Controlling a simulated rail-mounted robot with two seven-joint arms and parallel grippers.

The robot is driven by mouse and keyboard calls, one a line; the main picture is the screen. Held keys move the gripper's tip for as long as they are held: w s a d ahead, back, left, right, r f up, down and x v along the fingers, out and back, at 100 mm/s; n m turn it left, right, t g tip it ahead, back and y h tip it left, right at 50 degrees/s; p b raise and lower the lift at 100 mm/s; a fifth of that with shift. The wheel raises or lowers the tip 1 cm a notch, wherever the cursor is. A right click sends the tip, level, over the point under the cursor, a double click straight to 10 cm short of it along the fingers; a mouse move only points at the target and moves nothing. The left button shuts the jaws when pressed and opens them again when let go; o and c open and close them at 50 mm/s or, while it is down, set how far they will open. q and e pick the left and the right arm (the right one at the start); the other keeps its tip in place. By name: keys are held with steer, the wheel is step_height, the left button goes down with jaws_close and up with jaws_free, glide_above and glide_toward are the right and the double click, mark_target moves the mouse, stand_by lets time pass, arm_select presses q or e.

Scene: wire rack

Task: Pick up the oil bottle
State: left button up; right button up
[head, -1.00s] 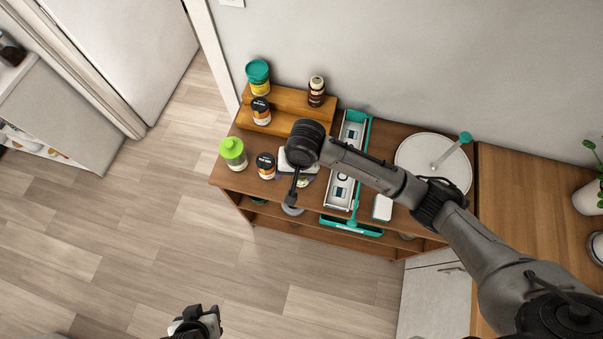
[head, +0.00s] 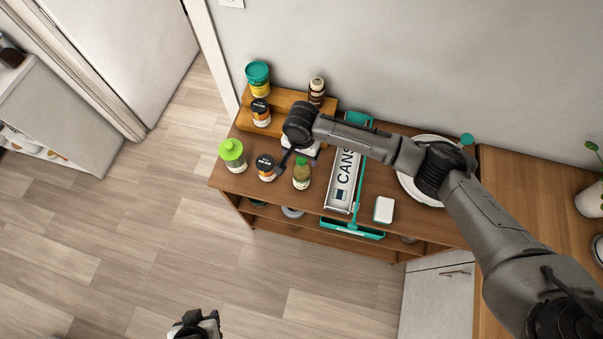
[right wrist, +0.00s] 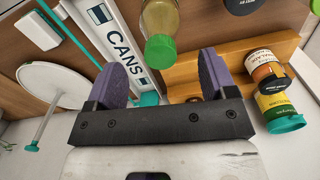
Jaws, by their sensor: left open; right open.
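A green-capped bottle (head: 302,175) with yellowish-green contents, which looks like the oil bottle, stands near the front edge of the wooden shelf unit. In the right wrist view the bottle (right wrist: 159,20) lies ahead, in line with the gap between the fingers, its green cap towards me. My right gripper (right wrist: 163,75) is open and empty, with its purple fingers apart. In the head view it is mostly hidden under my wrist, just behind the bottle. My left gripper (head: 198,325) is low at the bottom edge, over the floor, open and away from the shelf.
A dark-lidded jar (head: 266,168) and a lime-lidded jar (head: 232,155) stand left of the bottle. A stepped wooden rack (head: 287,100) holds jars behind. A CANS tray (head: 341,182), a white box (head: 384,210) and a round white plate (head: 412,188) are to the right.

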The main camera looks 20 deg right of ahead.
mark_target(301, 159)
steer(key=shift+w+f+p, duration=0.1)
steer(key=shift+f+p, duration=0.5)
steer(key=shift+f, duration=2.35)
jaws_close()
steer(key=shift+r, duration=0.1)
